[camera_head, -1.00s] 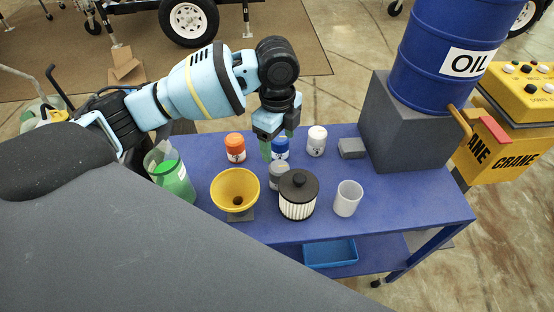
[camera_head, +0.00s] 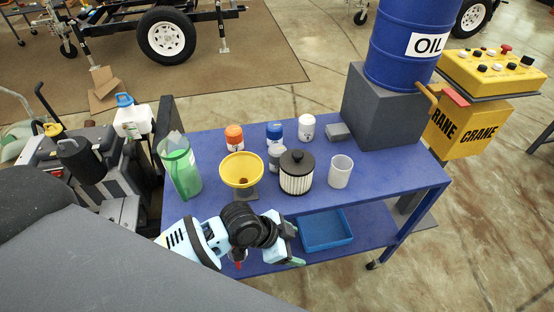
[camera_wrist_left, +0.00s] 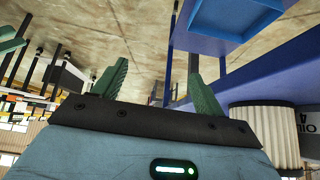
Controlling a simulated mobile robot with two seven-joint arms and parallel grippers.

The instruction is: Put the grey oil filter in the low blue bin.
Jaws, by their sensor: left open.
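The grey oil filter (camera_head: 275,155) stands on the blue table, between the yellow funnel and the black-lidded pleated filter, which partly hides it. A grey surface lettered "OIL" (camera_wrist_left: 309,119) at the right edge of the left wrist view looks like the same filter. The low blue bin (camera_head: 327,231) sits on the lower shelf and looks empty; it also shows at the top of the left wrist view (camera_wrist_left: 236,20). My left gripper (camera_head: 297,243) is at the table's front side, just left of the bin, below the tabletop items. Its fingers are apart with nothing between them (camera_wrist_left: 157,86). My right gripper is not in view.
The yellow funnel (camera_head: 240,172), black-lidded pleated filter (camera_head: 297,178) and white cup (camera_head: 340,172) stand along the tabletop's front. Orange-, blue- and white-topped containers stand behind. A green jug (camera_head: 181,168) is at left. A grey block (camera_head: 385,110) bears the oil drum.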

